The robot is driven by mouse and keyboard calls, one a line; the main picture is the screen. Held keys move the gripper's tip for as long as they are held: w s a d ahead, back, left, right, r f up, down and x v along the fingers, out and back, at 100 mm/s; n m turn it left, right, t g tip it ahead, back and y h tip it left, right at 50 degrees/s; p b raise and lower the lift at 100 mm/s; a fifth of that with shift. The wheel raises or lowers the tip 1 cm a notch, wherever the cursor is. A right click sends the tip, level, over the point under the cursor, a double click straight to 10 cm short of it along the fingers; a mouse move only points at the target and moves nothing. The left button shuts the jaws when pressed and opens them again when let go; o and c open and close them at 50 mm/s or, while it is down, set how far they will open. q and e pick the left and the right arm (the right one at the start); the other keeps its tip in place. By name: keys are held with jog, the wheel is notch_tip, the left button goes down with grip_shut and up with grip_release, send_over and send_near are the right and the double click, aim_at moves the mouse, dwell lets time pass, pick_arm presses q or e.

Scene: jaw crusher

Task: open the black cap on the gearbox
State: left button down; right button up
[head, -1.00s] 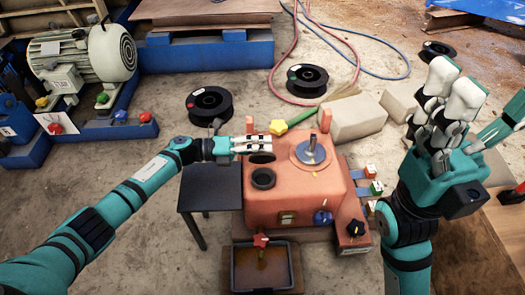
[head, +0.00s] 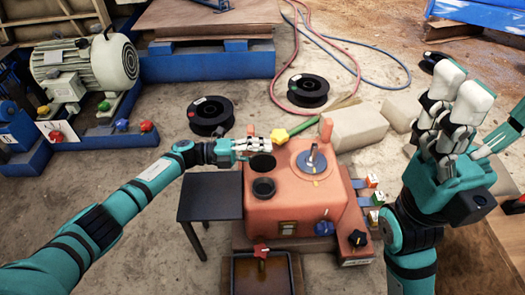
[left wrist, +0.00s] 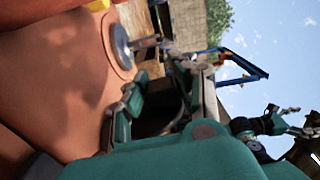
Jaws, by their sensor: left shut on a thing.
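The gearbox (head: 330,205) is a salmon-orange box in the middle of the head view. On its top left are a dark round opening (head: 261,163) and a black collar (head: 264,187) in front of it. My left gripper (head: 262,143) is at the far left edge of the gearbox top, just behind the opening. In the left wrist view its fingers (left wrist: 160,85) close around a dark, curved thing (left wrist: 165,112), which looks like the black cap; most of it is hidden. My right gripper (head: 478,100) is raised at the right, fingers spread and empty.
A yellow star knob (head: 279,135) is close to my left fingertips. A metal shaft (head: 312,158) rises from the gearbox top. A black side table (head: 210,198) stands left, and a tray (head: 235,280) sits in front. Black spools (head: 210,115) and hoses lie behind.

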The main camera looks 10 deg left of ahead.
pick_arm(q)
jog(key=shift+a, duration=0.1)
jog(key=c, duration=1)
grip_release()
jog(key=a, duration=0.4)
jog(key=s+a, duration=0.1)
jog(key=a, duration=0.2)
jog(key=s+a, duration=0.1)
jog(key=a, duration=0.3)
jog(key=shift+s+a, duration=0.2)
jog(key=shift+a, duration=0.15)
